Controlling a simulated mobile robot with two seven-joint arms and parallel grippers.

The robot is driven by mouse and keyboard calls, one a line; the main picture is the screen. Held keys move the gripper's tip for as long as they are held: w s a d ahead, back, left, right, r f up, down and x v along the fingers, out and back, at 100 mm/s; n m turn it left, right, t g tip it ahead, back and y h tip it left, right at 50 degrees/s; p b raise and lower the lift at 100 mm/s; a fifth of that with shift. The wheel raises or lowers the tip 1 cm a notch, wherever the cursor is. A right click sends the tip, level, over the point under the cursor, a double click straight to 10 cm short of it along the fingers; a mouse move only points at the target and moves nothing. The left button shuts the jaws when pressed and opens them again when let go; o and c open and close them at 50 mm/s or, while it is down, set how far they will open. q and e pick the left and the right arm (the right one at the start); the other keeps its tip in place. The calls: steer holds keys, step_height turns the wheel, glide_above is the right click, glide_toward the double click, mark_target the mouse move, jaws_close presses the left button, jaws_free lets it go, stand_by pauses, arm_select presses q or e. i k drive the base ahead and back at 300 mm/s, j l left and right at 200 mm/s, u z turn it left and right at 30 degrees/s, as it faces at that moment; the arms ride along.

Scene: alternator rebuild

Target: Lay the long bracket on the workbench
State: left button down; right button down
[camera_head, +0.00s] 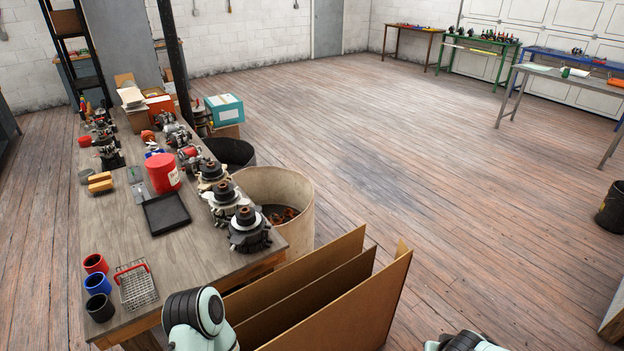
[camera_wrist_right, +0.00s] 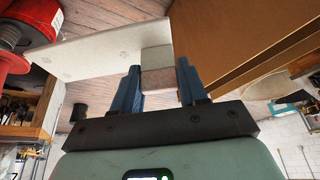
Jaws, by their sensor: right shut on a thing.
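In the right wrist view, my right gripper (camera_wrist_right: 158,88) has its blue fingers shut on the long bracket (camera_wrist_right: 110,50). The bracket is a pale grey flat plate with small holes and a block-like end, and the fingers are on either side of that end. The plate reaches out to the left of that view, clear of the fingers. In the head view, the wooden workbench (camera_head: 205,255) runs along the left, crowded with parts. The bracket and both grippers do not show there; only parts of my arms show at the bottom edge.
Large upright brown boards (camera_head: 335,310) stand at the right of the bench's near end. Red, blue and black cups, a wire basket (camera_head: 136,285), a black tray (camera_head: 166,213), a red can (camera_head: 162,173) and alternator parts (camera_head: 248,232) occupy the bench. Bare wood lies between basket and parts.

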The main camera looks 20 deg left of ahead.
mark_target(104, 220)
steer(key=u, duration=2.55)
steer(key=i+j, duration=0.1)
steer(key=j, duration=0.3)
steer(key=i+j, duration=0.1)
steer(key=j, duration=0.3)
steer(key=i+j, duration=0.2)
steer(key=j, duration=0.2)
steer(key=i+j, duration=0.2)
steer(key=j, duration=0.15)
steer(key=i+j+u, duration=0.1)
steer(key=i+j, duration=0.15)
steer(key=i, duration=0.25)
steer(key=i+j, duration=0.2)
steer(key=i, duration=0.3)
steer(key=i+z, duration=0.25)
steer(key=i, duration=0.3)
steer(key=i+j+z, duration=0.2)
steer(key=i, duration=0.3)
steer(key=i+z, duration=0.35)
steer(key=i, duration=0.15)
steer(key=i+z, duration=0.85)
steer(key=i+j+z, duration=0.1)
steer(key=i+z, duration=0.4)
